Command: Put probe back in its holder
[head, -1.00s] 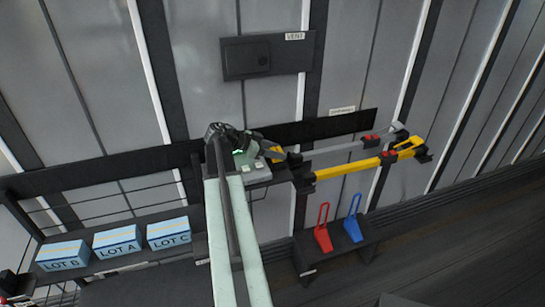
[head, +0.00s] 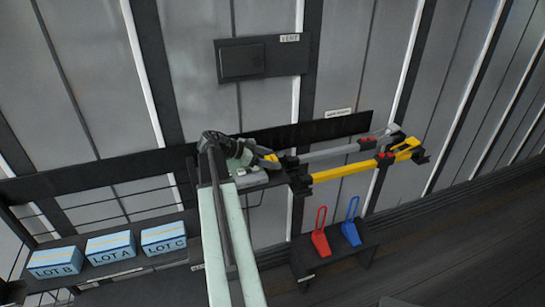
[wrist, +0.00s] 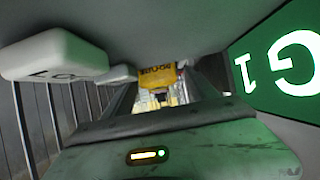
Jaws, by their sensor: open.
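My gripper (head: 256,158) is at the end of my outstretched arm, low over a grey unit (head: 249,180) at the left end of the dark wall rail. In the wrist view its open fingers (wrist: 165,102) reach away from the camera. Beyond and between them is a yellow piece (wrist: 157,77) with upside-down lettering that seems to read PROBE. In the head view a yellow and dark piece (head: 268,161) shows just by the fingertips. I cannot tell whether it is the probe or its holder, or whether the fingers touch it. My arm hides part of the unit.
A green G1 panel (wrist: 283,62) and a white block (wrist: 55,55) are close around my gripper. A yellow bar (head: 345,169) and a grey bar run right. Below are a red chock (head: 320,240), a blue chock (head: 351,232) and blue lot boxes (head: 110,245).

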